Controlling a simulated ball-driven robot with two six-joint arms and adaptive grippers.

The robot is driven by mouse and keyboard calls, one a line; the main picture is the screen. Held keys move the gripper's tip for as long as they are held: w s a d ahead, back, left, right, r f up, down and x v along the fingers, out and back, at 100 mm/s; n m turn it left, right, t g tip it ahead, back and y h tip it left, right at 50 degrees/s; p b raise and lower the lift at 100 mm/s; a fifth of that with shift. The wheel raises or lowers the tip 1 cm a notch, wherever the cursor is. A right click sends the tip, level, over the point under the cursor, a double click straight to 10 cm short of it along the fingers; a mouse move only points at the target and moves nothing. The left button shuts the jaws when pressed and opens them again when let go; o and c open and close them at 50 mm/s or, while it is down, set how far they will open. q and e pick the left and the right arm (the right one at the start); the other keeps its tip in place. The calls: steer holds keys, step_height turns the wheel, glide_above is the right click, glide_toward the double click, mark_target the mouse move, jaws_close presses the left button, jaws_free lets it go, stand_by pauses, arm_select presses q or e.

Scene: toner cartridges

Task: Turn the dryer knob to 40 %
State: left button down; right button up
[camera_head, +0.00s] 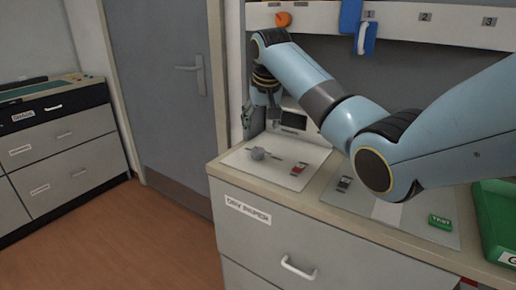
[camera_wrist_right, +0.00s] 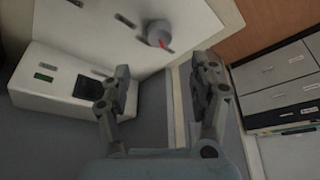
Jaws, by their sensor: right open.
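The grey dryer knob (camera_head: 258,153) sits on a white panel (camera_head: 240,160) on the counter, with its short handle pointing right in the head view. In the right wrist view the knob (camera_wrist_right: 159,32) shows a red pointer mark on its edge. My right gripper (camera_head: 262,117) is above and behind the knob in the head view, apart from it. In the wrist view my right gripper (camera_wrist_right: 162,68) is open and empty, with the knob beyond the fingertips. I cannot read any percent scale. My left gripper is not in view.
A white box with a dark display (camera_head: 293,120) stands behind the panel. Farther right are a green TEST block (camera_head: 440,221) and a green tray (camera_head: 487,215). An orange knob (camera_head: 283,19) is on the upper rail.

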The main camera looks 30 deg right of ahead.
mark_target(258, 150)
steer(key=b+x, duration=0.1)
steer(key=x, duration=0.9)
steer(key=shift+f+b, duration=0.3)
steer(key=shift+f, duration=0.05)
steer(key=c, duration=1.1)
steer(key=shift+c, duration=0.2)
